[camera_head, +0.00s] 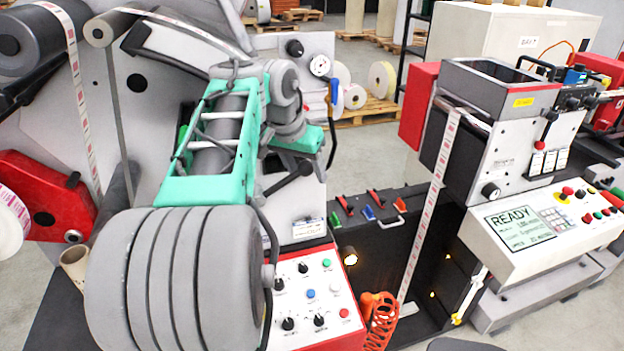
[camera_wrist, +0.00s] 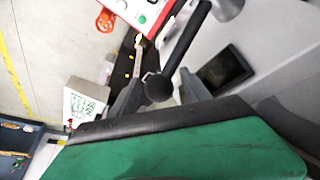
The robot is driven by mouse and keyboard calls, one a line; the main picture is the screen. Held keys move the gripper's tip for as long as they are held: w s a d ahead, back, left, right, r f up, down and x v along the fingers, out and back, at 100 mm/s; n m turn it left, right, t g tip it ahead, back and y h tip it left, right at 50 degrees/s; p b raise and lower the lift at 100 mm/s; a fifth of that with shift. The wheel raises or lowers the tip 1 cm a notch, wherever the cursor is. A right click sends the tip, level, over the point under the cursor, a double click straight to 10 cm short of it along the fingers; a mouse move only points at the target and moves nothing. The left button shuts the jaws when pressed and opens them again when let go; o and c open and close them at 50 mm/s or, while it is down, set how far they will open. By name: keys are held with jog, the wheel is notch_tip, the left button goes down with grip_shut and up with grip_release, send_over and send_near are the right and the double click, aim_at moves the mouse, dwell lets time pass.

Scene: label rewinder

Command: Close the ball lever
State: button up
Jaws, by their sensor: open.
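A black lever with a round ball end (camera_wrist: 158,87) shows in the wrist view, its rod running up and to the right. My gripper (camera_wrist: 161,79) is open, with one grey finger on each side of the ball. I cannot tell whether either finger touches it. In the head view, a dark rod (camera_head: 288,181) that may be this lever shows just below my green wrist, largely covered by my arm. The ball cannot be made out there.
A control panel (camera_head: 310,297) with knobs and buttons stands below my arm. A label web (camera_head: 432,205) runs down in front of the printer unit (camera_head: 490,150) at right. A coiled orange hose (camera_head: 380,318) hangs near the panel. A large roller unit stands at left.

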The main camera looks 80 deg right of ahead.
jog(key=shift+x, duration=1.15)
grip_shut()
dwell(0.5)
